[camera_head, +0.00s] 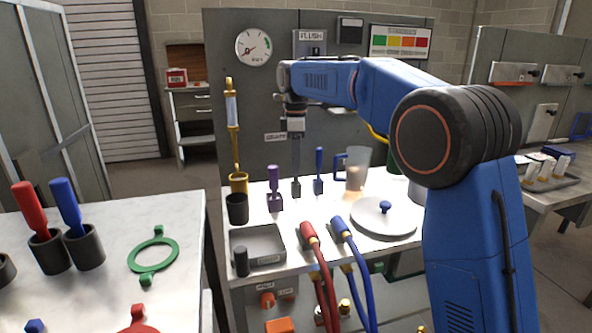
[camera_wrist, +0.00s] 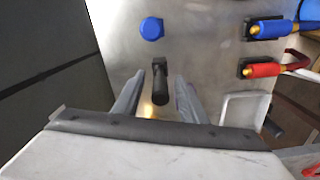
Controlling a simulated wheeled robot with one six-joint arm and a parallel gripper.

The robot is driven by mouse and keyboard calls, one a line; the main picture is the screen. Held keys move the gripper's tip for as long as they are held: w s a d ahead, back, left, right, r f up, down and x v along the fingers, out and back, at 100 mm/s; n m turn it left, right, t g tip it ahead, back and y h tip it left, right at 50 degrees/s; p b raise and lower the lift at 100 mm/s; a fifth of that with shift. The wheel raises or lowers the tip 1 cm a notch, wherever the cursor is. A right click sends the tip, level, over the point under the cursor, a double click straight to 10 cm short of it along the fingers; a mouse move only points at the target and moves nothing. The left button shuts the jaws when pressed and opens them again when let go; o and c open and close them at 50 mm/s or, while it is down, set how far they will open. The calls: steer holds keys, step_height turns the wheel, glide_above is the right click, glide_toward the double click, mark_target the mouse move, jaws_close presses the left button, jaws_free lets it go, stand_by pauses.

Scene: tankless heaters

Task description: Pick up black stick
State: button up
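The black stick (camera_wrist: 159,84) stands between the two fingers of my gripper (camera_wrist: 159,98) in the wrist view, with a visible gap on each side. My gripper (camera_head: 295,165) is open and points down over the bench. In the head view my fingers hide most of the stick, and only its dark base (camera_head: 296,188) shows clearly below them. I cannot tell how far down the stick the fingers reach.
A purple stick (camera_head: 273,187) and a blue stick (camera_head: 318,170) stand close on either side. A black cup (camera_head: 236,209), a grey tray (camera_head: 258,246), a short dark cylinder (camera_head: 241,262), a clear beaker (camera_head: 357,170) and a white lid (camera_head: 384,219) share the bench. A panel rises behind.

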steer(key=shift+f, duration=1.15)
jaws_close()
steer(key=shift+r, duration=0.15)
